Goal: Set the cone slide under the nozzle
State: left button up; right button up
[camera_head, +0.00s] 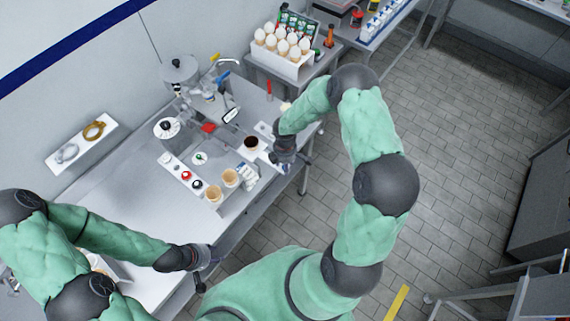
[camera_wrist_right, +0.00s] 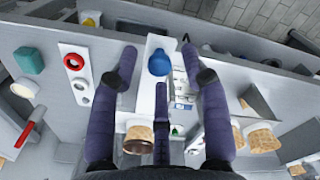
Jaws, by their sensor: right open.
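A dispensing machine with hoses and handles (camera_head: 195,90) stands on the counter, with a red handle (camera_head: 208,127) below it. I cannot make out the nozzle or the cone slide for certain. My right gripper (camera_head: 280,157) is at the counter's right edge, near a dark-filled cup (camera_head: 251,143). In the right wrist view its dark fingers (camera_wrist_right: 160,80) are spread, with a blue rounded knob (camera_wrist_right: 159,63) seen between them. I cannot tell whether they touch it. My left gripper (camera_head: 205,268) is at the counter's front edge, its fingers too small to read.
A white strip (camera_head: 176,163) carries a red button (camera_head: 186,175); a similar panel shows in the wrist view (camera_wrist_right: 81,96).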

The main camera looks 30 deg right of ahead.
jog(key=shift+f, duration=0.2)
grip_shut()
jog(key=w+a+b, duration=0.1)
jog(key=w, duration=0.1)
jog(key=w+a+b, duration=0.1)
jog(key=w, duration=0.2)
jog(key=w+a, duration=0.1)
jog(key=w, duration=0.1)
jog(key=shift+w+a+b, duration=0.1)
jog(key=shift+w+b, duration=0.25)
jog(key=shift+b, duration=0.05)
grip_release()
notch_tip(320, 180, up, 12)
dwell(0.4)
